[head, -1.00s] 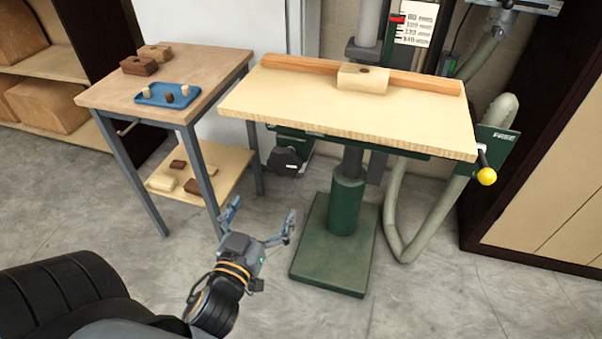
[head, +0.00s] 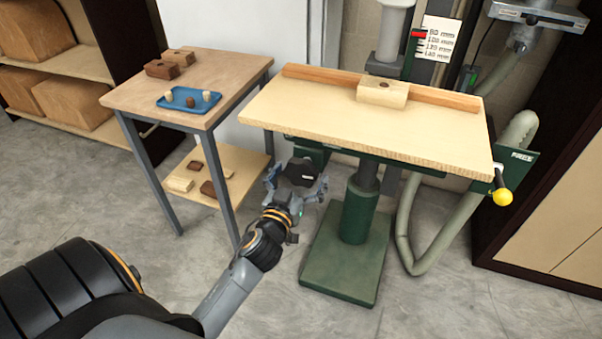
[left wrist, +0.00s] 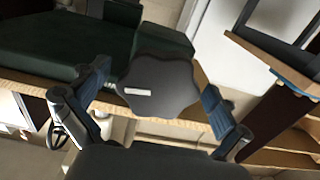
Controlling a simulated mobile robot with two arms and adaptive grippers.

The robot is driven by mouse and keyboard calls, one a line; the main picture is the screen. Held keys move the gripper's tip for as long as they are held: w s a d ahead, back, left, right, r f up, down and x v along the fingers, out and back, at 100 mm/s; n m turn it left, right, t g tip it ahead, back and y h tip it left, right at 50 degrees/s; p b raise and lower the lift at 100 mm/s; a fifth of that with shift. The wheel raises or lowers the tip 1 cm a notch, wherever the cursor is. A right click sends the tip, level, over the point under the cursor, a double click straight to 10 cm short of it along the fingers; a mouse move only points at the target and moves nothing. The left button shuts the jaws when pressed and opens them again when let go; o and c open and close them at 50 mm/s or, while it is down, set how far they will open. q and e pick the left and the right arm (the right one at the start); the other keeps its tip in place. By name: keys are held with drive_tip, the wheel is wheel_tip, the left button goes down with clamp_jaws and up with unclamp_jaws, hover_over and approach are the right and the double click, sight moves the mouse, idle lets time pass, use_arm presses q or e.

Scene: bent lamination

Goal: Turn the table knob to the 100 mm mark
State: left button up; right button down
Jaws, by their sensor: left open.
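The table knob (head: 301,172) is a dark lobed handwheel under the left front of the drill table (head: 350,120). In the left wrist view the knob (left wrist: 160,85) shows its face with a white bar mark left of its middle. My left gripper (head: 297,180) is open, its fingers on either side of the knob; I cannot tell if they touch it. The scale (head: 440,40) behind the table has mm marks. Its red pointer (head: 419,34) sits about level with the top mark, which reads about 80 mm. My right gripper is out of view.
A yellow ball handle (head: 502,197) sits at the table's right end, by a green plate (head: 522,158) reading FREE. A wood block (head: 382,95) rests by the fence. A side table (head: 225,75) with a blue tray (head: 201,108) stands left. The green base (head: 345,265) is on the floor.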

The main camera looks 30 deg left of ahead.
use_arm(q)
drive_tip(key=shift+c, duration=0.6)
drive_tip(key=c, duration=1)
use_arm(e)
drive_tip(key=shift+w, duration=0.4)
use_arm(q)
drive_tip(key=shift+m, duration=0.5)
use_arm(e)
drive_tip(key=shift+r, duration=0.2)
